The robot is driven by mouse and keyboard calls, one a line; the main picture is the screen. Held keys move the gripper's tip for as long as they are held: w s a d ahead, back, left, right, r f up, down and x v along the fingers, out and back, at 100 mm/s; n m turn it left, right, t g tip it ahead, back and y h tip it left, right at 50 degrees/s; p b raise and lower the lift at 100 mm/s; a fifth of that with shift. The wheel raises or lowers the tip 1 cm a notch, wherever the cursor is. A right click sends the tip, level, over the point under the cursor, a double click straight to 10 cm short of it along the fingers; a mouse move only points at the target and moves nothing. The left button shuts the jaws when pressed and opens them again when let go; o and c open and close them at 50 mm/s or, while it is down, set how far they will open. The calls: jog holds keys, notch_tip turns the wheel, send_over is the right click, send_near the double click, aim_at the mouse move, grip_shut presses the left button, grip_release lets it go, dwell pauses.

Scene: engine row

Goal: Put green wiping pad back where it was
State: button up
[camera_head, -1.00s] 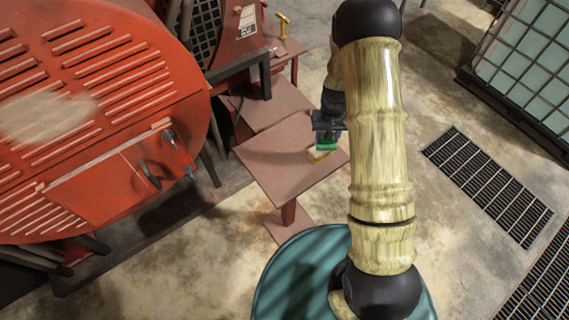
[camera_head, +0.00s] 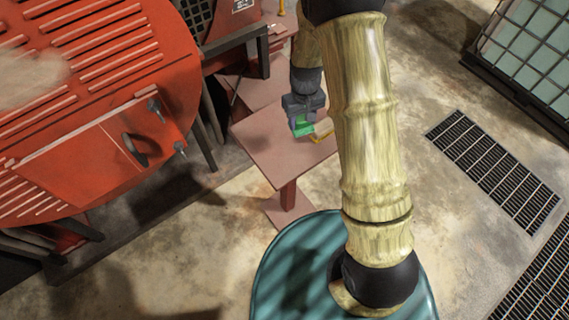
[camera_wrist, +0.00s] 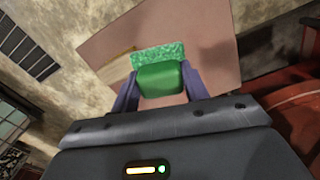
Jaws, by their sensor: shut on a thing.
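The green wiping pad (camera_head: 304,127) is between the fingers of my gripper (camera_head: 300,118), over the reddish-brown table top (camera_head: 275,157). In the wrist view the pad (camera_wrist: 160,76) has a smooth block and a speckled green far edge, with my gripper's fingers (camera_wrist: 160,88) closed on its two sides. A yellow-edged flat patch (camera_head: 319,138) shows on the table just right of the pad. In the wrist view a tan patch (camera_wrist: 117,69) lies left of the pad, partly hidden by it. I cannot tell how high the pad is above the table.
A large red slatted machine (camera_head: 90,100) stands on the left, with a pale blurred smear on it. A second reddish surface (camera_head: 255,92) lies behind the table. Floor grates (camera_head: 490,170) and a glass-paned frame (camera_head: 530,60) are on the right. Concrete floor lies between.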

jog(key=s+a+f+n+b, duration=0.1)
jog(key=s+a+n+b, duration=0.1)
jog(key=a, duration=0.3)
jog(key=shift+s+n+b, duration=0.4)
jog(key=shift+s+b, duration=0.3)
jog(key=shift+s, duration=0.05)
jog(key=shift+f, duration=0.15)
jog(key=shift+f+p, duration=0.3)
jog(key=shift+f, duration=2.6)
jog(key=shift+f+p, duration=0.3)
jog(key=shift+f, duration=1.75)
